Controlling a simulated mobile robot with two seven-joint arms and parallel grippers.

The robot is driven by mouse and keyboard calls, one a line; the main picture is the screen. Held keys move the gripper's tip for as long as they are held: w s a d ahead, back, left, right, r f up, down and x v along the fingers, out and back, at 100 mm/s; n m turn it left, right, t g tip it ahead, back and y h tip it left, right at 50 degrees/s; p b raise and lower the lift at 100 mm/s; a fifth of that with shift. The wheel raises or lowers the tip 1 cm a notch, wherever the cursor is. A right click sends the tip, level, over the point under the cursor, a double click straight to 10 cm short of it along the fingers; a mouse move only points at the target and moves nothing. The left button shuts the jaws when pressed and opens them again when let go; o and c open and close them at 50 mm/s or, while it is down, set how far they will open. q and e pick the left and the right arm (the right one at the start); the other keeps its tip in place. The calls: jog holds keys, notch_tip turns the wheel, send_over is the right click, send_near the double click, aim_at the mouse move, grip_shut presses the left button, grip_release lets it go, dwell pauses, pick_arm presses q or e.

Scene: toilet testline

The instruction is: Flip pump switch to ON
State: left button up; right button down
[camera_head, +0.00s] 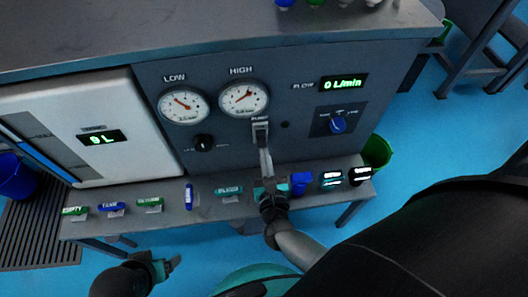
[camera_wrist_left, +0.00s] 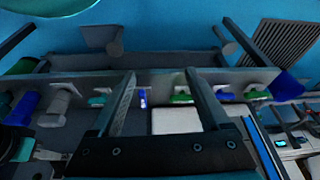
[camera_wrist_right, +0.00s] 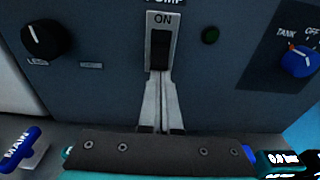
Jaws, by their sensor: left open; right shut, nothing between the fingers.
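The pump switch (camera_head: 260,132) is on the grey front panel, below the HIGH gauge. In the right wrist view the pump switch (camera_wrist_right: 160,42) has a pale plate marked ON at the top and a dark rocker below that word. I cannot tell which way the rocker is tipped. My right gripper (camera_head: 263,152) is shut and empty, its tips at the lower end of the switch; whether they touch it is unclear. The closed fingers also show in the right wrist view (camera_wrist_right: 159,76). My left gripper (camera_head: 170,264) is open and empty, low at the left, away from the switch.
A black knob (camera_wrist_right: 44,39) is left of the switch and a blue selector knob (camera_head: 338,124) right of it. A narrow shelf (camera_head: 230,210) with several labelled valve handles runs below the panel.

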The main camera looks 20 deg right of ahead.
aim_at(263, 143)
pick_arm(q)
jog(key=s+a+f+g+p, duration=0.1)
jog(key=s+a+f+p, duration=0.1)
jog(key=s+f+p, duration=0.35)
jog(key=s+a+f+p, duration=0.2)
jog(key=f, duration=0.6)
jog(key=s+a+p, duration=0.2)
jog(key=s+p, duration=0.3)
jog(key=s, duration=0.1)
jog(key=shift+s+a+r+g+y, duration=0.15)
jog(key=shift+a+g+y, duration=0.15)
jog(key=shift+g+y, duration=0.1)
pick_arm(e)
jog(key=g, duration=0.1)
jog(key=r+g, duration=0.1)
jog(key=g, duration=0.1)
jog(key=r+g+y, duration=0.1)
jog(key=shift+s+a+r+g, duration=0.1)
jog(key=shift+s+r+g, duration=0.05)
jog(key=shift+s+g, duration=0.15)
jog(key=shift+r+p, duration=0.8)
pick_arm(q)
jog(key=shift+a+r, duration=0.2)
jog(key=shift+r, duration=0.5)
